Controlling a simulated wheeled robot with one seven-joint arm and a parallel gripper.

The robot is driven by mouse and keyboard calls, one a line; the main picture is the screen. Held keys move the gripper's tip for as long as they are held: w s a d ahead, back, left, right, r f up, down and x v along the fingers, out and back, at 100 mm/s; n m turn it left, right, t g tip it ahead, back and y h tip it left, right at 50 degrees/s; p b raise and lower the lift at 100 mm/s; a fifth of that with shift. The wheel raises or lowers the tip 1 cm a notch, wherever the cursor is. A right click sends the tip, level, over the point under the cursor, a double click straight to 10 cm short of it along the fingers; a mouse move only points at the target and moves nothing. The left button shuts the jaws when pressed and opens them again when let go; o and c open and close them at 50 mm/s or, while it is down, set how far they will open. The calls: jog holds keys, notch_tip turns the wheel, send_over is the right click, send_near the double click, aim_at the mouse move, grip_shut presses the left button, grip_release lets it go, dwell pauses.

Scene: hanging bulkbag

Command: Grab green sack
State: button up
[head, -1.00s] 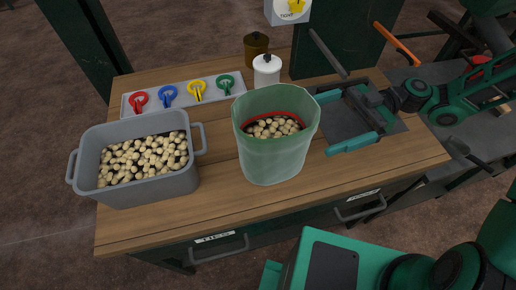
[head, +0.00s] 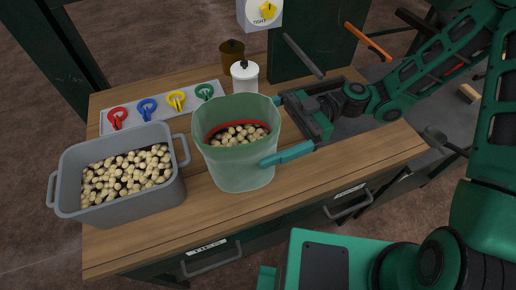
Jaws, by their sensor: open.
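The green sack (head: 238,165) stands upright on the wooden table, open at the top, with pale round pieces and a red band inside. My gripper (head: 281,130) is at the sack's right side in the head view, its two teal fingers pointing left. The near finger (head: 288,154) reaches across the front right of the sack. The far finger (head: 281,100) shows only in part behind the sack's right rim. The fingers are wide apart with the sack's right side between them. I cannot tell whether they touch it.
A grey bin (head: 120,190) of pale pieces stands left of the sack. Behind are a tray (head: 133,118) with coloured ring clips, a white lidded jar (head: 244,80) and a brown jar (head: 231,55). The table's front strip (head: 300,205) is clear.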

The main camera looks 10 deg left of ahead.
jog(key=shift+s+a, duration=0.25)
jog(key=shift+a, duration=0.1)
jog(key=c, duration=1.6)
jog(key=shift+c, duration=0.2)
